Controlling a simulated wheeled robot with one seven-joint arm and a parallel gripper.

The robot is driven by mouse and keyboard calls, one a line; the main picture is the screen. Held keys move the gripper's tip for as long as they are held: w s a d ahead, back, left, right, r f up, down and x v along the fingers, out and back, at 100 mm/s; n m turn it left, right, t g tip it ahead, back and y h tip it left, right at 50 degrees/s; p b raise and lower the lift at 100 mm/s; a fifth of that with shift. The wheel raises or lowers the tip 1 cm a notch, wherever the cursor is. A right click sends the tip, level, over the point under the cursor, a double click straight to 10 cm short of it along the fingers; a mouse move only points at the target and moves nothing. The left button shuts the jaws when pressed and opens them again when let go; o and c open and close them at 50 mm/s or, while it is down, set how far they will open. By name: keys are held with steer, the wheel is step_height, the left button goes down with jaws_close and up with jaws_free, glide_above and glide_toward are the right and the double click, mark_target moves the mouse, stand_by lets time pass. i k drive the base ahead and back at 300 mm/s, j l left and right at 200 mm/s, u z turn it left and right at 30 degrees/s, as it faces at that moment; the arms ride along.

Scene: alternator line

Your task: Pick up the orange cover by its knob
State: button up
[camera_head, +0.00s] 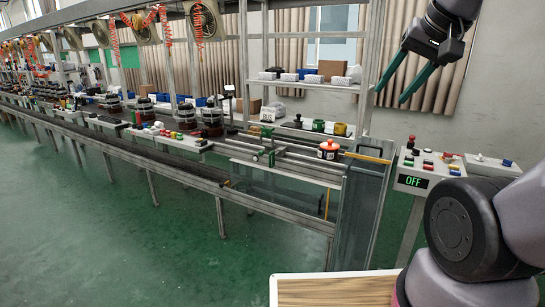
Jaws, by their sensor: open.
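A small cover (328,150), orange-red on top with a white band and a knob, sits on the rails near the right end of the line. My gripper (395,87) is at the upper right, high above the line. Its two dark green fingers point down and left, spread apart, with nothing between them. The gripper is well apart from the cover, up and to the right of it in the picture.
A control box (426,180) with buttons and an "OFF" display stands right of the line. A shelf rack (310,88) with boxes stands behind. A wooden board (335,291) lies at the bottom. Green floor (150,255) is open in front.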

mark_target(329, 145)
steer(key=i+u, duration=0.3)
steer(key=i, duration=0.85)
steer(key=i+z, duration=0.5)
steer(key=i+j+z, duration=0.45)
steer(key=i, duration=0.15)
steer(key=i+l, duration=0.05)
steer(key=l, duration=0.05)
